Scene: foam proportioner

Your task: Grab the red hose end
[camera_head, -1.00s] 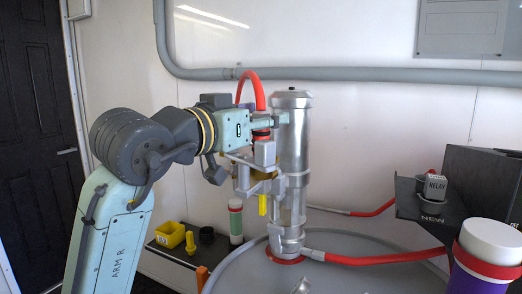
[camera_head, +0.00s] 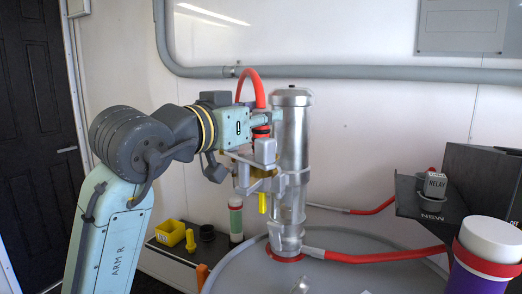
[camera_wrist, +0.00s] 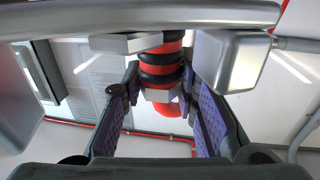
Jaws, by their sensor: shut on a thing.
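The red hose (camera_head: 252,76) arcs down from above to its end at my gripper, beside the upright silver cylinder (camera_head: 291,140). In the wrist view the hose end (camera_wrist: 160,72), with red and black bands, stands between the purple finger pads. My gripper (camera_head: 262,124) is shut on this hose end, close to the left side of the cylinder. It also shows in the wrist view (camera_wrist: 160,88). A grey metal bracket (camera_wrist: 140,15) crosses in front of the hose there and hides part of it. The grip contact is partly hidden in the head view.
A yellow lever (camera_head: 262,203) hangs below my gripper. The cylinder stands on a grey round tank (camera_head: 340,270). Another red hose (camera_head: 385,257) runs right from its foot. A yellow bin (camera_head: 170,232) and white bottle (camera_head: 236,220) stand lower left. A dark shelf (camera_head: 430,205) is at right.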

